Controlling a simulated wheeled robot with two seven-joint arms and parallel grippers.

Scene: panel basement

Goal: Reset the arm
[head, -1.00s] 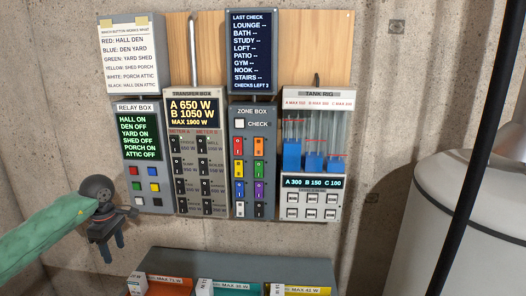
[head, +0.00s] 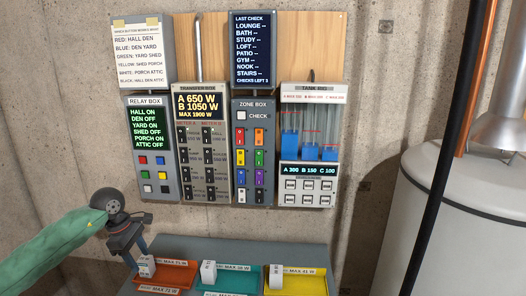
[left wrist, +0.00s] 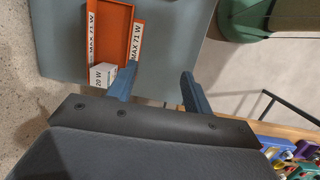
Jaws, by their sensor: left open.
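My left gripper (head: 134,262) is low at the left in the head view, over the left end of the grey bench and close to the orange tray (head: 178,273). In the left wrist view its two blue-grey fingers (left wrist: 157,85) are spread apart with nothing between them. The orange tray (left wrist: 109,32) lies beyond the left finger there, with a white block marked 20 W (left wrist: 102,76) at its near end. The picture does not show clearly whether the finger touches the block. My right gripper is in neither view.
The wall carries a relay box (head: 151,148), transfer box (head: 203,145), zone box (head: 254,152) and tank rig (head: 308,150). Teal (head: 235,279) and yellow (head: 297,284) trays sit on the grey bench (head: 220,250). A pale tank (head: 455,225) and black pole (head: 440,150) stand at the right.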

